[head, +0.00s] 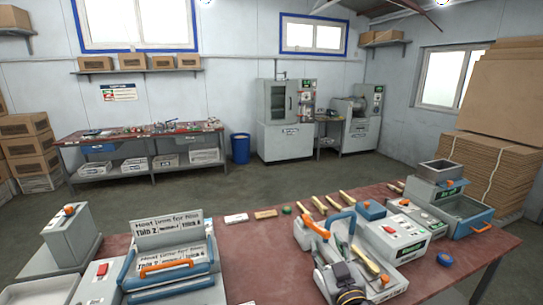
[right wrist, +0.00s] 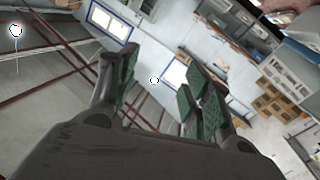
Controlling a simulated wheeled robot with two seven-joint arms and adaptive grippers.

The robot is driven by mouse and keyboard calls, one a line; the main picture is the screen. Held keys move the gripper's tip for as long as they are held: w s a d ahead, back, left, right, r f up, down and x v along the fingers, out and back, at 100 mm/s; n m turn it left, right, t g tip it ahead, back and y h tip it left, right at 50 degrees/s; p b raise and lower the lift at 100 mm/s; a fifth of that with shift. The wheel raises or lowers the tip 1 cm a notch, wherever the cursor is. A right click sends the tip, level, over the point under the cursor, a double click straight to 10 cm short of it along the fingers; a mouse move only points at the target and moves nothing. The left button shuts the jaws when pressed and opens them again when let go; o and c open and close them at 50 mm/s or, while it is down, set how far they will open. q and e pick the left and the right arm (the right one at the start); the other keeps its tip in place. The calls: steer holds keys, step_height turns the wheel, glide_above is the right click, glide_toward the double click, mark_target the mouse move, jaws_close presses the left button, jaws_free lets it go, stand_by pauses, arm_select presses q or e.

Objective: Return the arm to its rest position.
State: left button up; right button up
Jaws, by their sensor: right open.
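My right gripper (right wrist: 158,78) shows in the right wrist view with its two green-padded fingers spread apart. Nothing is between them, only the wall and windows far behind. A grey press (head: 318,243) with blue and orange handles stands on the red-brown worktable (head: 262,278) at the lower middle of the head view. A wooden spoon piece (head: 366,260) lies in or on the press. Several more wooden pieces (head: 319,205) lie behind it. My left gripper is not in view.
A grey box machine (head: 407,239) and a bin with a blue tray (head: 462,214) stand at the table's right. A sign stand (head: 168,233) and grey machines (head: 72,236) crowd the left. A bare strip of tabletop lies between the sign stand and the press.

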steer(key=s+d+f+m+g+h, duration=0.1)
steer(key=s+d+f+m+g, duration=0.1)
steer(key=s+d+f+g, duration=0.45)
steer(key=s+d+f+m+g+h, duration=0.15)
steer(key=s+f+g, duration=0.4)
steer(key=f, duration=0.75)
steer(key=s+f+n+g, duration=0.1)
steer(key=s+f+g, duration=0.3)
steer(key=s, duration=0.8)
step_height(320, 180, down, 33)
steer(key=s, duration=0.2)
steer(key=s+d+f+g, duration=0.1)
steer(key=s+d+f, duration=0.2)
steer(key=s+f, duration=1.7)
steer(key=shift+s+f, duration=0.2)
steer(key=shift+s, duration=0.9)
